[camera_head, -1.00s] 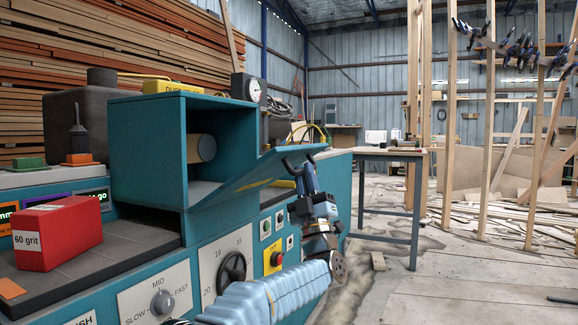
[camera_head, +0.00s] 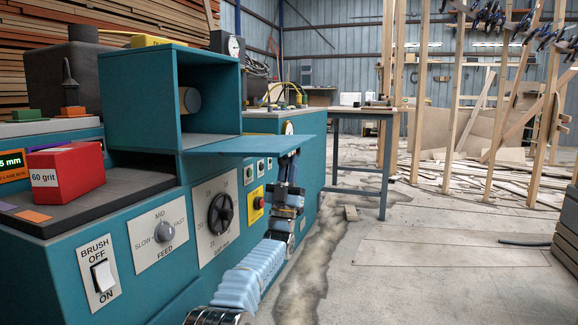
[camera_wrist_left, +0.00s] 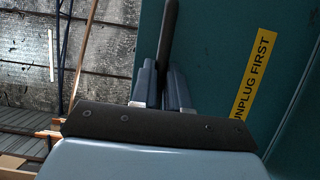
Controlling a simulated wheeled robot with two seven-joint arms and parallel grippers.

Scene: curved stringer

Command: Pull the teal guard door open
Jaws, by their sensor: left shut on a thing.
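The teal guard door (camera_head: 245,146) hangs out from the lower edge of the open teal housing (camera_head: 150,62) and lies nearly level. The opening shows a light roller (camera_head: 188,99) inside. My left gripper (camera_head: 289,160) is at the door's outer end, mostly below the panel. In the left wrist view its fingers (camera_wrist_left: 166,88) are shut on a dark bar-like handle (camera_wrist_left: 169,35) by the teal door face, which bears a yellow "UNPLUG FIRST" label (camera_wrist_left: 254,75). The door panel hides part of the grip in the head view. My right gripper is not in view.
A red "60 grit" box (camera_head: 65,174) sits on the dark bed (camera_head: 105,190) of the machine. A black handwheel (camera_head: 220,214), feed knob (camera_head: 164,231) and brush switch (camera_head: 102,276) are on its front. A table (camera_head: 350,112) stands behind.

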